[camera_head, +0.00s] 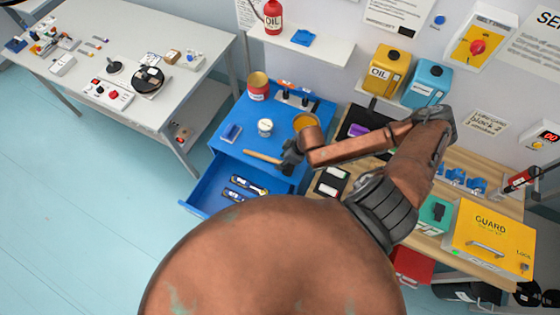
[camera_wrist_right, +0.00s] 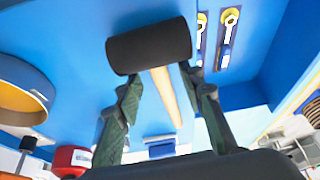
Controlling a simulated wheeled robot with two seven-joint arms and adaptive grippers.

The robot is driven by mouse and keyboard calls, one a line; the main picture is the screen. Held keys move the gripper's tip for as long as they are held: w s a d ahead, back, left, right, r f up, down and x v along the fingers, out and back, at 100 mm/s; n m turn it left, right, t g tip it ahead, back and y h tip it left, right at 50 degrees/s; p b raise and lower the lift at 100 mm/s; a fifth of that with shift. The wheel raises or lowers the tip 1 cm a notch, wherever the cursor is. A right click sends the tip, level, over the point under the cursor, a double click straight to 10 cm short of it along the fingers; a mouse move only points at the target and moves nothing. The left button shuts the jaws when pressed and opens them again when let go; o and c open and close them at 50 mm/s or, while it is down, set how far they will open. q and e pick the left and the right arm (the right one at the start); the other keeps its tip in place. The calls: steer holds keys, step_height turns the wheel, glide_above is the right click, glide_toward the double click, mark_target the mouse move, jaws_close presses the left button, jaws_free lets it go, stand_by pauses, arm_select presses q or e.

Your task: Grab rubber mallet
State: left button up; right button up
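The rubber mallet has a black cylindrical head (camera_wrist_right: 148,46) and a light wooden handle (camera_wrist_right: 165,95). In the head view its handle (camera_head: 262,157) lies on the blue cart top, beside the open drawer; its head is hard to separate from my dark gripper. My right gripper (camera_head: 291,160) is at the mallet's right end. In the right wrist view, the right gripper's fingers (camera_wrist_right: 160,78) are spread apart, one on each side of the handle just below the head, with gaps visible. It is open. My left gripper is not in view.
The blue cart's open drawer (camera_head: 207,187) holds wrenches (camera_head: 246,185). A wooden workbench (camera_head: 487,213) adjoins on the right.

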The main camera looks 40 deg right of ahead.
steer(key=shift+w+a+f, duration=0.1)
steer(key=shift+w+f, duration=0.05)
steer(key=shift+f, duration=0.55)
steer(key=shift+c, duration=0.4)
steer(key=c, duration=0.3)
jaws_close()
